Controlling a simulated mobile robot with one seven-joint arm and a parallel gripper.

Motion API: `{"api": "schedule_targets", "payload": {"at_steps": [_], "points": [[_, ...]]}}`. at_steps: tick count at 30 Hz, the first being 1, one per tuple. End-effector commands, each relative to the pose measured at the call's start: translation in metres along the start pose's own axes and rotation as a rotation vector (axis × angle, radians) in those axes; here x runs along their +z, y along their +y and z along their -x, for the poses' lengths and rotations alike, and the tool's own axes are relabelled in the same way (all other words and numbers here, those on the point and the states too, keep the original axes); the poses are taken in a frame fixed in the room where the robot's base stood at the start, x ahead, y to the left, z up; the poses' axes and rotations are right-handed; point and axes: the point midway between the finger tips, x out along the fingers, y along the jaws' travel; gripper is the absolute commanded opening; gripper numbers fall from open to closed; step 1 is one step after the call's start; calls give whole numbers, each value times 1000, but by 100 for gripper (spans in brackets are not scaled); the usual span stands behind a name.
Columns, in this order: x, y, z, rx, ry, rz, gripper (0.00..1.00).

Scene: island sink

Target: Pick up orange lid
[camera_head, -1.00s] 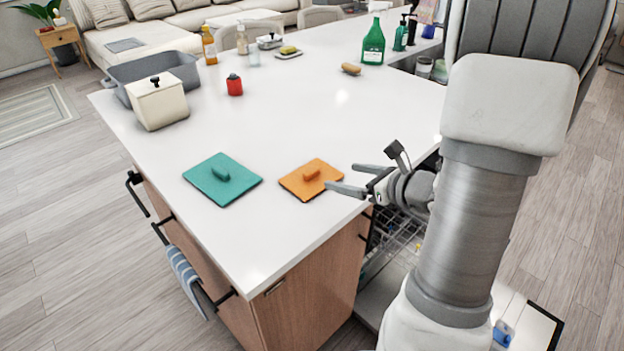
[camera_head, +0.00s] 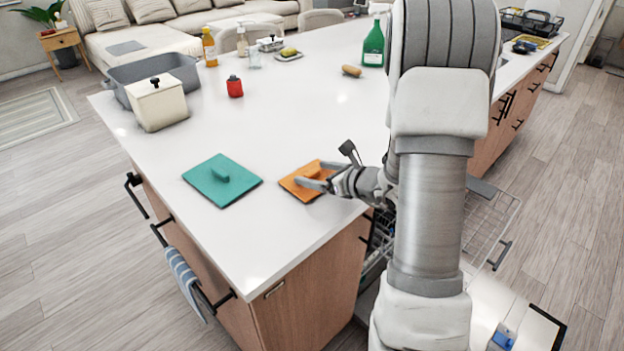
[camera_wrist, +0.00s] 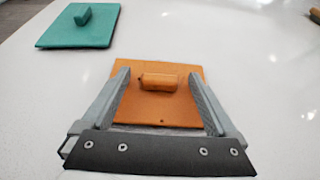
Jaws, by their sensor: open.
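The orange lid (camera_head: 299,186) is a flat square with a raised bar handle, lying on the white island counter near its front right edge. In the wrist view the orange lid (camera_wrist: 150,105) lies flat, with its handle (camera_wrist: 158,81) between my fingers. My gripper (camera_head: 311,175) is open and reaches over the lid from the right. In the wrist view my gripper (camera_wrist: 160,84) has one finger on each side of the handle, with gaps on both sides. I cannot tell whether the fingers touch the lid's plate.
A teal lid (camera_head: 222,180) lies to the left of the orange one. A cream canister (camera_head: 158,104), a grey bin (camera_head: 180,68) and a red jar (camera_head: 234,86) stand farther back. A green spray bottle (camera_head: 373,45) stands at the back. An open dishwasher rack (camera_head: 487,225) is below the counter.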

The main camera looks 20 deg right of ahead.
Motion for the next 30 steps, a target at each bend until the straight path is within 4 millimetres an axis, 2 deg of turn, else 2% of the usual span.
{"api": "schedule_targets", "payload": {"at_steps": [4, 19, 30], "points": [[0, 0, 0, 0, 0, 0, 94], [0, 0, 0, 1, 0, 1, 5], [7, 0, 3, 1, -2, 2, 4]]}}
